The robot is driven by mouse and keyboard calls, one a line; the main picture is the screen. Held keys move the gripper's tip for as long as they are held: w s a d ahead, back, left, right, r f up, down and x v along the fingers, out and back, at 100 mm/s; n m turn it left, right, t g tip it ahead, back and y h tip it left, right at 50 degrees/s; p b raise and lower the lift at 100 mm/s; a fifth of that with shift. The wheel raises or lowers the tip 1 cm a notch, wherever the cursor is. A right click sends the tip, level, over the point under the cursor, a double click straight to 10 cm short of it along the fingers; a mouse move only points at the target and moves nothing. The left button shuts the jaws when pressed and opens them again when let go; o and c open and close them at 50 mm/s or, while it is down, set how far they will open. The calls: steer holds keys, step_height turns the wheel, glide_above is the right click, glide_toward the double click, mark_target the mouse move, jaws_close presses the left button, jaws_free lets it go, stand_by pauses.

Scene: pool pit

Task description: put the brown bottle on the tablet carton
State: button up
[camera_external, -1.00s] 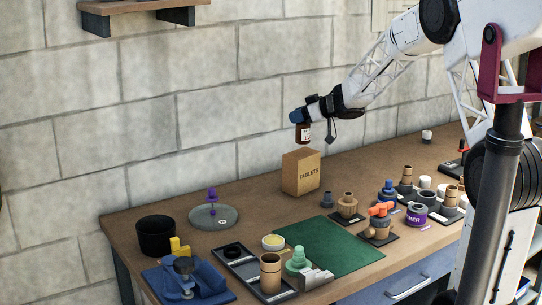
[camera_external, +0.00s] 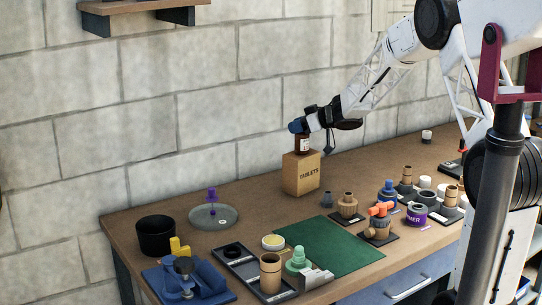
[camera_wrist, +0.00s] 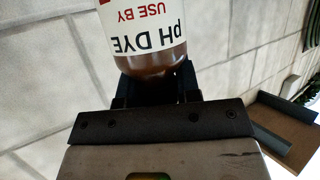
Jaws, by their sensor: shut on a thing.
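The brown bottle (camera_external: 302,145) with a white label is upright on or just above the top of the tablet carton; I cannot tell whether it touches. The tablet carton (camera_external: 301,175) is a tan box marked TABLETS, standing on the bench near the wall. My gripper (camera_external: 299,126) is at the bottle's upper end and shut on it, hiding its top. In the wrist view the bottle (camera_wrist: 148,40) shows a label reading "pH DYE" and "USE BY" between my fingers. The carton is not seen in the wrist view.
A green mat (camera_external: 330,246) lies in front of the carton. Brown fittings (camera_external: 347,206) stand to the carton's right. A grey disc with a purple knob (camera_external: 213,215) lies to its left. A wall shelf (camera_external: 140,6) is at upper left, and the block wall runs close behind.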

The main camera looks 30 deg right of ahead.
steer(key=shift+f, duration=0.15)
steer(key=o, duration=1)
steer(key=shift+s+d+r, duration=0.1)
steer(key=shift+s+r, duration=0.05)
steer(key=shift+r, duration=0.1)
steer(key=v, duration=1.1)
steer(key=shift+s+d, duration=0.15)
steer(key=shift+s, duration=0.15)
steer(key=shift+r, duration=0.1)
